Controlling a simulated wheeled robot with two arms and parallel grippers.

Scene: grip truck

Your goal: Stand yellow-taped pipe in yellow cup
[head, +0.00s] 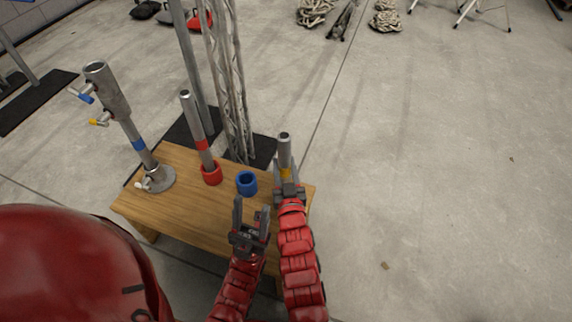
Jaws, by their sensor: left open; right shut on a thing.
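The yellow-taped pipe (284,150) is a grey metal tube standing roughly upright near the right end of the table, with a yellow band low on its visible part. My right gripper (287,186) is shut on it around or just below the band. The pipe's lower end is hidden by my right gripper. I see no yellow cup; it may be hidden behind my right gripper and arm, so I cannot tell whether the pipe is in it. My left gripper (251,213) is open and empty, over the table's front part, left of and below the right one.
On the wooden table (190,208), a red-taped pipe (194,125) stands in a red cup (211,174). A blue cup (246,184) is empty. A blue-taped metal post (127,125) rises from a round base at left. A truss (228,85) stands behind the table.

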